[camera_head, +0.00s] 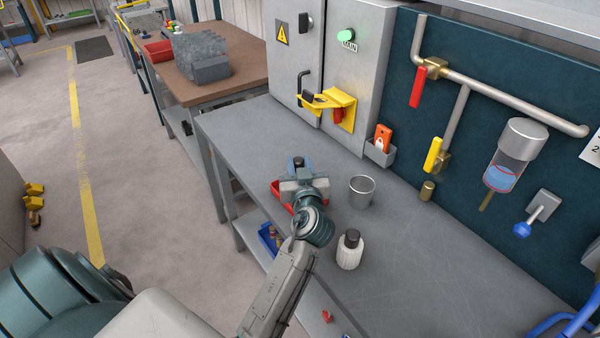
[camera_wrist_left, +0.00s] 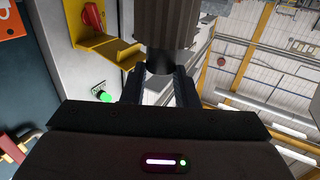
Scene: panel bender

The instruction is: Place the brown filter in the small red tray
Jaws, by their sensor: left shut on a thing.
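My left gripper (camera_head: 298,166) is shut on a dark, ribbed cylinder, which shows in the wrist view (camera_wrist_left: 175,25) with a black narrow end between the fingers (camera_wrist_left: 160,88). It appears to be the brown filter, though it looks dark grey-brown in shadow. In the head view the gripper mostly hides it. The small red tray (camera_head: 277,189) is on the grey bench, partly hidden behind the gripper and wrist. I cannot tell the height of the filter above the tray. My right gripper is not in view.
On the grey bench (camera_head: 440,260) stand a metal cup (camera_head: 362,192), a white ribbed filter with black cap (camera_head: 350,250) and a small brass cylinder (camera_head: 427,190). A yellow bracket (camera_head: 343,108) juts from the cabinet. A blue bin (camera_head: 267,240) is below.

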